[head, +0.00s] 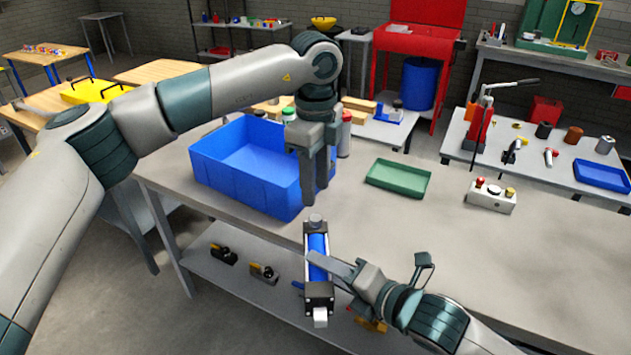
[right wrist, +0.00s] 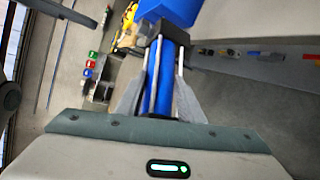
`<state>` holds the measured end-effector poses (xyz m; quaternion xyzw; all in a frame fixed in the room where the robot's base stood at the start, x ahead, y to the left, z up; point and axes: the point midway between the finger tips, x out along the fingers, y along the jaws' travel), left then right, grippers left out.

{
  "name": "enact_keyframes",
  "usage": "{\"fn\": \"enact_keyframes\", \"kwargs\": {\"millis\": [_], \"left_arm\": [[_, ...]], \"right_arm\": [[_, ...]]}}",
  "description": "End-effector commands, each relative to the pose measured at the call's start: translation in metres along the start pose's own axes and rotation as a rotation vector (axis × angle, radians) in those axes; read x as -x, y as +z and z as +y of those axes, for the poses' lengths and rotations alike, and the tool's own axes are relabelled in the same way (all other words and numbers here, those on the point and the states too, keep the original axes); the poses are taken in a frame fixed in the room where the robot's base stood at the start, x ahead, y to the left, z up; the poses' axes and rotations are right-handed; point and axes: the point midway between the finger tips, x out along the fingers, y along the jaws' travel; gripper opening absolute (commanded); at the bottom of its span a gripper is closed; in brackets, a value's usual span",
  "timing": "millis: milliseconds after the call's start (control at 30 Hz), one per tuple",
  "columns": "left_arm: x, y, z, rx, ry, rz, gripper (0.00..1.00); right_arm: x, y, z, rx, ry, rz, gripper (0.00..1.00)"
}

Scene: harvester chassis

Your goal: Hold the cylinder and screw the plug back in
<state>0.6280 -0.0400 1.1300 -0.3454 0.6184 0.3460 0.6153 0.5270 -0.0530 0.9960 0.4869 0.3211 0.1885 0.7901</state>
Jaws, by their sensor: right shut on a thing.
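The cylinder (head: 318,245) has a blue tube, thin rods and dark end blocks. It is held at the front edge of the bench, its far end toward the blue bin. My right gripper (head: 322,262) is shut on the tube from the right. In the right wrist view the blue tube (right wrist: 164,85) lies between the two fingers. A grey round knob (head: 315,220) sits at the cylinder's far end; I cannot tell if it is the plug. My left gripper (head: 311,195) points down just above that end. Its finger gap is unclear, and no held thing shows.
A blue bin (head: 225,178) stands on the bench (head: 420,225) behind and left of the cylinder. A green tray (head: 398,178) and a small box with coloured buttons (head: 491,197) are to the right. The bench between is clear. Small parts lie on the lower shelf (head: 215,285).

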Motion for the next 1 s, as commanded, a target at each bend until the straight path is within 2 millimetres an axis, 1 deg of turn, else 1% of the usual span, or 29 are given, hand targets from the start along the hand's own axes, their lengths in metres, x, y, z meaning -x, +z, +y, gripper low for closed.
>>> {"fn": "enact_keyframes", "kwargs": {"millis": [33, 167, 267, 500, 700, 833, 1000], "left_arm": [[-0.002, 0.000, 0.000, 0.000, 0.001, 0.000, 0.37], [-0.010, 0.000, 0.000, 0.000, 0.002, 0.001, 0.37], [-0.021, 0.000, 0.001, 0.000, 0.003, 0.000, 0.37], [-0.052, 0.000, 0.001, 0.000, 0.003, 0.000, 0.37], [-0.072, 0.000, 0.001, 0.000, 0.002, 0.000, 0.37], [-0.077, 0.001, 0.000, 0.000, 0.001, -0.001, 0.37], [-0.079, 0.001, 0.000, 0.000, 0.000, -0.001, 0.37]], "right_arm": [[0.001, 0.002, 0.005, 0.002, 0.011, -0.003, 0.00], [0.001, 0.002, 0.005, 0.002, 0.011, -0.003, 0.00], [0.001, 0.002, 0.005, 0.002, 0.011, -0.003, 0.00], [0.001, 0.002, 0.005, 0.002, 0.011, -0.003, 0.00], [0.001, 0.002, 0.005, 0.002, 0.011, -0.003, 0.00], [0.001, 0.002, 0.005, 0.002, 0.011, -0.003, 0.00], [0.001, 0.002, 0.005, 0.002, 0.011, -0.003, 0.00]]}}
